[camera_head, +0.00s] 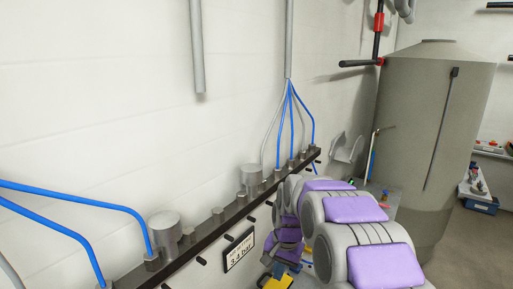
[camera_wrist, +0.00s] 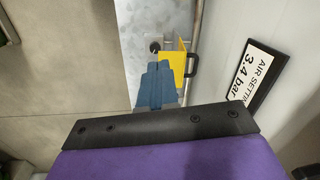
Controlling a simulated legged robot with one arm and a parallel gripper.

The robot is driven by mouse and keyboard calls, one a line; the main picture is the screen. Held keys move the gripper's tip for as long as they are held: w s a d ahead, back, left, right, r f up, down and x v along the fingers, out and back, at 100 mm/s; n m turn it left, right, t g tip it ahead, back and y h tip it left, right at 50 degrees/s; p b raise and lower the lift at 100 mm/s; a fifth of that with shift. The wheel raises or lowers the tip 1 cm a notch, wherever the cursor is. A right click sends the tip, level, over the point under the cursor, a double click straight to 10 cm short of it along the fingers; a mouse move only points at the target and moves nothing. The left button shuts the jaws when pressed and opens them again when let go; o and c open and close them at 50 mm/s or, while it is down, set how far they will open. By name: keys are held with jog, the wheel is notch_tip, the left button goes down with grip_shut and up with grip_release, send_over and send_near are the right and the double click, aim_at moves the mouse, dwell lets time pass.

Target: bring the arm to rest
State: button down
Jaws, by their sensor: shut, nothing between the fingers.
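My gripper (camera_wrist: 157,70) shows in the wrist view as blue fingers closed together, with nothing held between them. It points toward a yellow object (camera_wrist: 176,60) with a black handle, which lies beyond and beside the fingertips. I cannot tell whether they touch. In the head view my grey arm with purple pads is folded at the lower right. The yellow object (camera_head: 277,282) shows there at the bottom edge, partly cut off, close to the arm's lower end.
A dark rail (camera_head: 205,232) with metal fittings and blue hoses runs along the white wall, close left of my arm. A pressure sign (camera_head: 239,251) reading 3.4 bar hangs below it. A large grey tank (camera_head: 425,130) stands behind.

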jog(key=s+d+f+n+g+b, duration=0.1)
jog(key=s+d+n+b, duration=0.1)
jog(key=s, duration=1.7)
jog(key=s+d+f+n+g+h+b, duration=0.1)
jog(key=s+d, duration=0.4)
jog(key=s, duration=1.4)
jog(key=shift+s+d+n+b, duration=0.2)
jog(key=shift+n+b, duration=0.65)
jog(key=shift+n, duration=0.15)
jog(key=shift+a, duration=0.1)
